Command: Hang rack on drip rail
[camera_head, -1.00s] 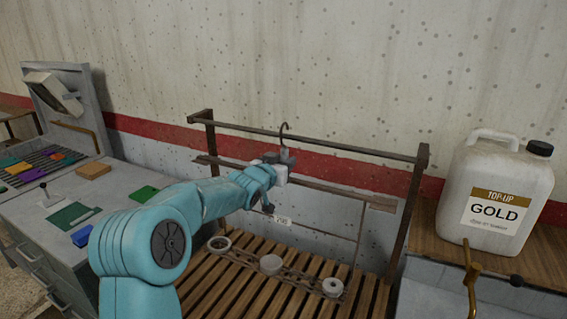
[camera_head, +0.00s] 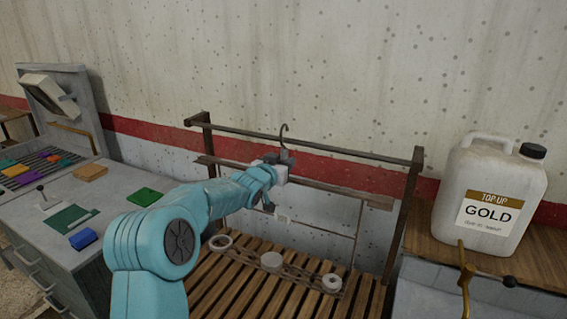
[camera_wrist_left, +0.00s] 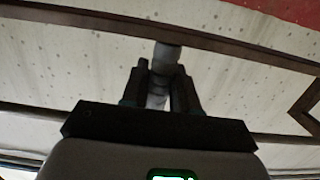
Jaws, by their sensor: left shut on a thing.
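The drip rail (camera_head: 345,151) is a dark horizontal bar across the top of an upright frame. The rack has a dark hook (camera_head: 284,127) on top, a flat brown crossbar (camera_head: 340,191) and a thin frame hanging below it. My left gripper (camera_head: 282,168) is shut on the grey grip below the hook, just under the rail. The hook's curl rises above the rail; whether it is around the rail or in front of it, I cannot tell. In the left wrist view my left gripper (camera_wrist_left: 160,80) closes on a grey cylinder (camera_wrist_left: 166,58) below the rail (camera_wrist_left: 100,18). My right gripper is out of view.
A slatted wooden bench (camera_head: 235,285) with round pale parts (camera_head: 271,262) lies below. A white jug (camera_head: 490,195) stands on a shelf at right. A grey bench (camera_head: 110,215) with coloured blocks is at left. The wall is close behind.

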